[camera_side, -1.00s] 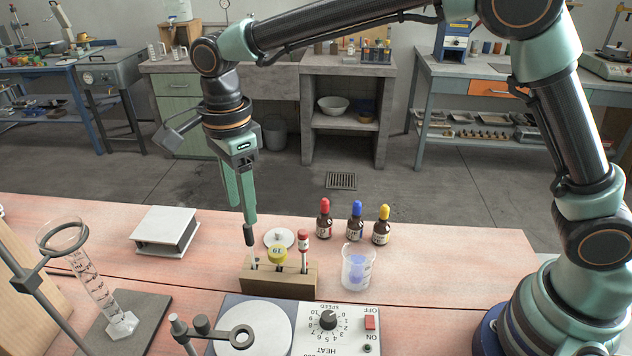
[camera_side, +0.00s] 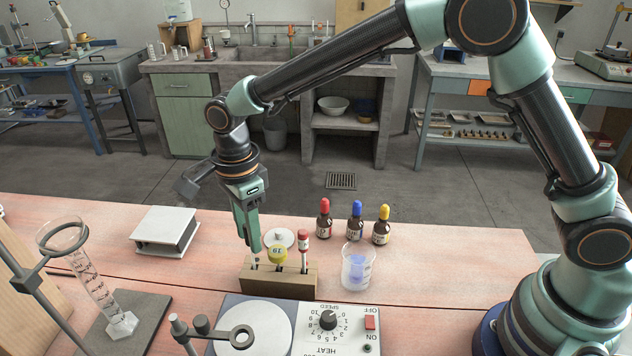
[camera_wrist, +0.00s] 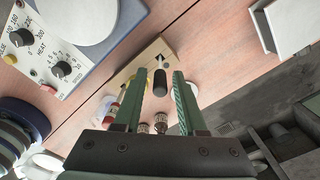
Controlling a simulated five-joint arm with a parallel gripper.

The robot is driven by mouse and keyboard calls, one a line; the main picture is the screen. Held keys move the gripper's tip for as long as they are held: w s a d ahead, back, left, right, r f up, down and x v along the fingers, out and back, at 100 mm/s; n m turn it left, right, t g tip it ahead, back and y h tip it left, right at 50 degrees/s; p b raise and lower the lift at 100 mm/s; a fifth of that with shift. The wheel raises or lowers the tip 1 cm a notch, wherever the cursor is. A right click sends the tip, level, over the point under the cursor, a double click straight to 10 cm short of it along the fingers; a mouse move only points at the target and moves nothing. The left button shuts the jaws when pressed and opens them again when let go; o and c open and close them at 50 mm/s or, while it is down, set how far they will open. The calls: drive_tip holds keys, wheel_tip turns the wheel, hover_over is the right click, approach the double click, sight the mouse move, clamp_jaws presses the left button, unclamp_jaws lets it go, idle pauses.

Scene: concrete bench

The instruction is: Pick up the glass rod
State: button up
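The glass rod stands upright in a wooden block (camera_side: 297,281), at its left end in the side view. Its black end (camera_wrist: 160,83) shows between my fingers in the wrist view. In the side view my fingers hide that end, and only a short pale piece of the rod (camera_side: 255,261) shows below them. My gripper (camera_side: 254,246) points down over the block. In the wrist view its two green fingers (camera_wrist: 160,73) stand apart on either side of the black end, with a gap on both sides. It is open.
A yellow-capped vial (camera_side: 277,256) and a red-capped tube (camera_side: 303,248) stand in the same block. A beaker (camera_side: 357,270) is to the right, a hot plate (camera_side: 280,330) in front. Several dropper bottles (camera_side: 356,224) stand behind. Bare bench lies left of the block.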

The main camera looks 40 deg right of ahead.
clamp_jaws()
drive_tip(key=shift+r, duration=0.15)
wheel_tip(320, 180, up, 25)
idle(1.2)
drive_tip(key=shift+r, duration=0.1)
